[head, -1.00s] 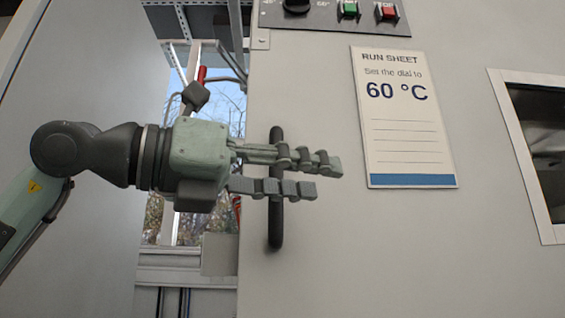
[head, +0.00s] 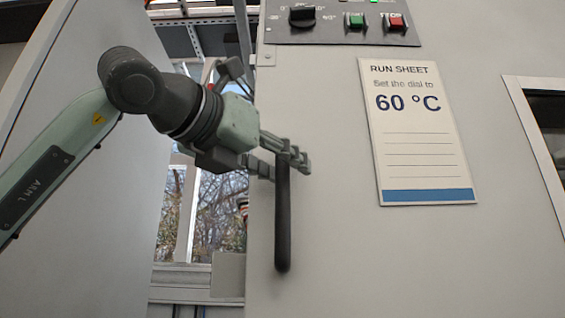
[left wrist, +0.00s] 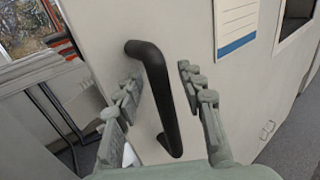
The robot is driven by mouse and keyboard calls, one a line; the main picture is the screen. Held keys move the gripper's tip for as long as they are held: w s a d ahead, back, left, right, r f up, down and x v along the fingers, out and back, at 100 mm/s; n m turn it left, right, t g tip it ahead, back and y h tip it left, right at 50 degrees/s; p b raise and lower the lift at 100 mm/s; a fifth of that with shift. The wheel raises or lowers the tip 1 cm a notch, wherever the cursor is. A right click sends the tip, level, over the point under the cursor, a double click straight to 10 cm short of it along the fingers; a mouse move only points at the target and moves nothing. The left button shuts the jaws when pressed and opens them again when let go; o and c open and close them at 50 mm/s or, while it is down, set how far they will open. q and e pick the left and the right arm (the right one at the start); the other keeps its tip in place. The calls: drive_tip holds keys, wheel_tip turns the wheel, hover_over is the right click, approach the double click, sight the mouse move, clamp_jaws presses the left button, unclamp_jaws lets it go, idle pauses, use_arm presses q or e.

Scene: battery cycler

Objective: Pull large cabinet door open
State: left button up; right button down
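The large cabinet door (head: 340,255) is a light grey panel with a vertical black bar handle (head: 283,225) near its left edge. In the head view my left gripper (head: 290,166) is at the upper part of this handle. In the left wrist view the handle (left wrist: 158,85) stands between the two spread fingers of my left gripper (left wrist: 160,85). A gap shows on each side, so the fingers are open and not closed on it. The head view hides part of the handle's top behind the fingers. My right gripper is not in view.
A run sheet (head: 418,135) reading 60 °C is on the door, right of the handle. A control panel (head: 340,22) with a dial and green and red buttons is above. A window (head: 548,120) is at right. A grey panel (head: 80,200) stands at left.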

use_arm(q)
drive_tip(key=shift+w+d, duration=0.1)
drive_tip(key=shift+w, duration=0.05)
drive_tip(key=shift+c, duration=0.6)
clamp_jaws()
